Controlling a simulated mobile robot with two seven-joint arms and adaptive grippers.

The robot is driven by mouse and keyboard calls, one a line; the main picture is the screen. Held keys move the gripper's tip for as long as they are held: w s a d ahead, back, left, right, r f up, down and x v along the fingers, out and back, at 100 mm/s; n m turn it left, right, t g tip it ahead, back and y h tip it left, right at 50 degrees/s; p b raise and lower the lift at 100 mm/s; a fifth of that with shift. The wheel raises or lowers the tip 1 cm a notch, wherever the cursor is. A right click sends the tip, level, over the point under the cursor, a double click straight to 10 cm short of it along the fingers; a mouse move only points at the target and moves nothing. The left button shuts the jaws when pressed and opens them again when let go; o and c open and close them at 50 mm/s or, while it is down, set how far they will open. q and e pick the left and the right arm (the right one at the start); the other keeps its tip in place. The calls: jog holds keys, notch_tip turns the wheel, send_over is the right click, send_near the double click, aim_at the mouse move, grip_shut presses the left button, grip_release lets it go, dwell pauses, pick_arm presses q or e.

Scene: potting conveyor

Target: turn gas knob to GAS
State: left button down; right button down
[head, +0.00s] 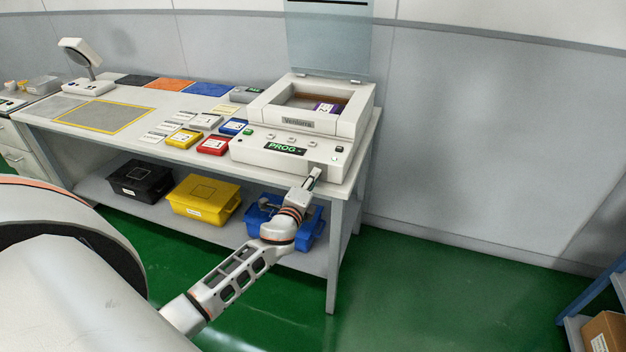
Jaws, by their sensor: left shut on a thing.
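The white machine (262,128), labelled like "Ventura", stands at the right end of the workbench with its clear lid raised. My left gripper (315,173) is at the lower right of this panel, shut on what appears to be the gas knob. The fingers hide the knob, so its pointing direction and any GAS marking cannot be read. My right gripper is not in view.
Several coloured boxes and cards, including a red box (213,145), lie left of the machine. Black (140,178), yellow (204,198) and blue (305,232) bins stand on the shelf below. Green floor at the right is clear, up to a blue rack (575,330) with a carton.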

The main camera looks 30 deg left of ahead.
pick_arm(q)
jog(key=c, duration=1.9)
grip_release()
jog(key=s+d+n+h+b, duration=0.1)
jog(key=s+n+b, duration=0.6)
jog(key=n, duration=1.1)
jog(key=s+d+f+m+g+h, duration=0.1)
jog(key=s+d+f, duration=0.4)
jog(key=s+f, duration=0.1)
jog(key=s+d+f+m+g+h, duration=0.1)
jog(key=s+d+f+g+h, duration=0.1)
jog(key=s+d+f, duration=0.3)
jog(key=s+d+f+m+g+h, duration=0.1)
jog(key=s+d+f, duration=0.4)
jog(key=f, duration=0.6)
jog(key=shift+s+d+f+m, duration=0.1)
jog(key=shift+s+d+m, duration=0.1)
jog(key=shift+s, duration=0.5)
jog(key=shift+s+d+f+m, duration=0.1)
jog(key=shift+s+d, duration=0.05)
jog(key=shift+s, duration=0.5)
